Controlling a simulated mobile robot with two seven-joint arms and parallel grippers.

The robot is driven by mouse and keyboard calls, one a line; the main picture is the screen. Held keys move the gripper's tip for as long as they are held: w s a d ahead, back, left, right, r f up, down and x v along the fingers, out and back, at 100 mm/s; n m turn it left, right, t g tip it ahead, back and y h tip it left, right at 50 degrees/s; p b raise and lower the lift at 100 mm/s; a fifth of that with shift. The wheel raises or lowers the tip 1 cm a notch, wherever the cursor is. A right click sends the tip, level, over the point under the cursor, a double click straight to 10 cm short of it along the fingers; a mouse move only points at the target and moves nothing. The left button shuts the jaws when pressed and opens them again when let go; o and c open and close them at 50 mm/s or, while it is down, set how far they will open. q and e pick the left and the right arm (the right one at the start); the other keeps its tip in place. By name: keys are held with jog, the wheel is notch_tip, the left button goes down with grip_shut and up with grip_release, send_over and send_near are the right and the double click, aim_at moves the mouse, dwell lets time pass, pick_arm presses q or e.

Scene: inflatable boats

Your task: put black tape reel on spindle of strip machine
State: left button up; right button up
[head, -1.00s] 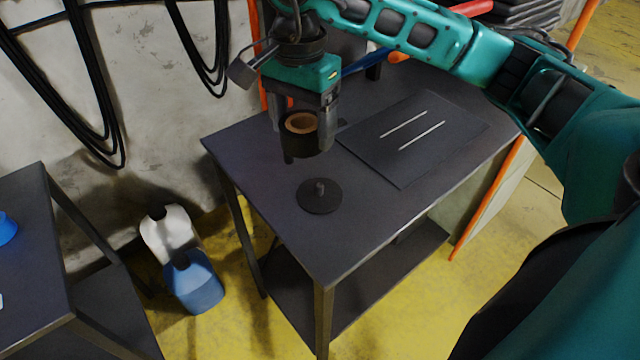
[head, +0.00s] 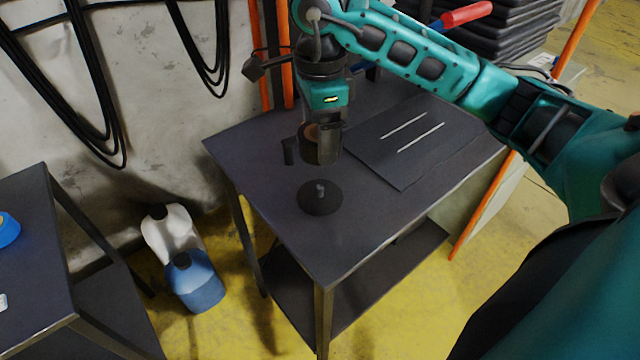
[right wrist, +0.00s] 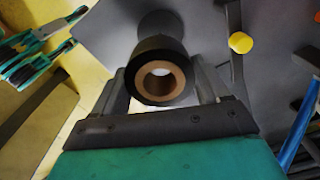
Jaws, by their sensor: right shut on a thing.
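The black tape reel (head: 319,148) with a brown core is held by my right gripper (head: 320,150), above the dark table. In the right wrist view the reel (right wrist: 158,72) sits between the two fingers (right wrist: 160,88), its round core opening facing the camera. The spindle (head: 320,188) is a short grey peg on a round black base (head: 320,203) near the table's front left. The reel is above and behind the spindle in the head view, apart from it. The left gripper is not in view.
A dark plate with two pale strips (head: 405,140) lies right of the spindle. A small black upright piece (head: 290,151) stands left of the reel. White (head: 172,232) and blue (head: 193,282) jugs stand on the floor. Another table (head: 40,260) is at left.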

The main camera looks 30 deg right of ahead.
aim_at(320, 187)
notch_tip(320, 187, down, 11)
jog(key=shift+f, duration=0.1)
dwell(0.3)
jog(key=shift+f, duration=0.1)
jog(key=o, duration=1.1)
jog(key=shift+r, duration=0.4)
notch_tip(320, 187, up, 12)
jog(key=shift+f, duration=0.2)
